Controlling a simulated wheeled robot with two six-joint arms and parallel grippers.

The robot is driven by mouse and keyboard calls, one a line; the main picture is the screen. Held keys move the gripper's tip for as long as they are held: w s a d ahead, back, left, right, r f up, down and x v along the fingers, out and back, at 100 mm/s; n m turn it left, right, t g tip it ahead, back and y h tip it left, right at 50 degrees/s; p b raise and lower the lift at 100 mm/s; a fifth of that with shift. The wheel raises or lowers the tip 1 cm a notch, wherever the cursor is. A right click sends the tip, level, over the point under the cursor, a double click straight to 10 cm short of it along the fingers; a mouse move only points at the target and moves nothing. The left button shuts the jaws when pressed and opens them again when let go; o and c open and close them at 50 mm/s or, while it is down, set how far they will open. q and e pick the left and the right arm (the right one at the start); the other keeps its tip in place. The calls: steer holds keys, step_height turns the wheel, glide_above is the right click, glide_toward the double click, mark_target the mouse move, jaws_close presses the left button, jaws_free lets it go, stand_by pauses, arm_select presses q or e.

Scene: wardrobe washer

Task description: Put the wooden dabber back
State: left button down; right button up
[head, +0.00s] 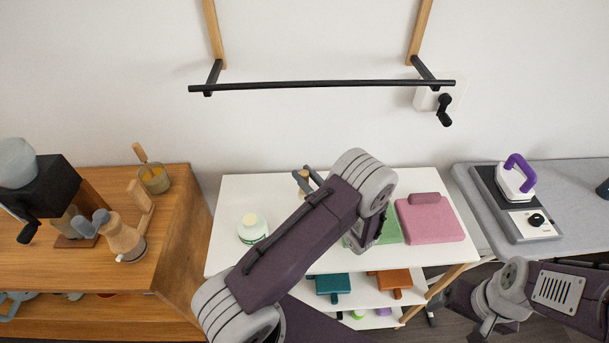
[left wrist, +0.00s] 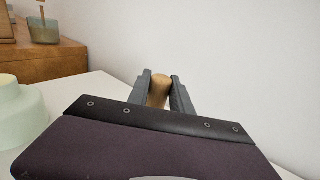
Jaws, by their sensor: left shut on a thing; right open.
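The wooden dabber (head: 300,178) shows as a small light-brown end at the back of the white table, between the fingers of my left gripper (head: 310,178). In the left wrist view the rounded wooden piece (left wrist: 158,90) sits between the two dark fingertips (left wrist: 162,88), which are shut on it. Its lower part is hidden behind the gripper body. I cannot tell whether it touches the table.
A pale green pot (head: 252,230) stands on the white table (head: 232,192). A wooden cabinet (head: 185,220) at left bears a jar (head: 154,180). An iron (head: 515,182) stands at right. A black rail (head: 320,84) hangs above.

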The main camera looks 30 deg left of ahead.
arm_select(q)
steer(key=c, duration=1.1)
jaws_free()
steer(key=shift+f, duration=0.1)
steer(key=shift+c, duration=0.2)
steer(key=shift+d+r, duration=0.1)
steer(key=shift+r, duration=0.2)
steer(key=b+v, duration=0.1)
steer(key=v, duration=1.1)
steer(key=shift+f, duration=0.1)
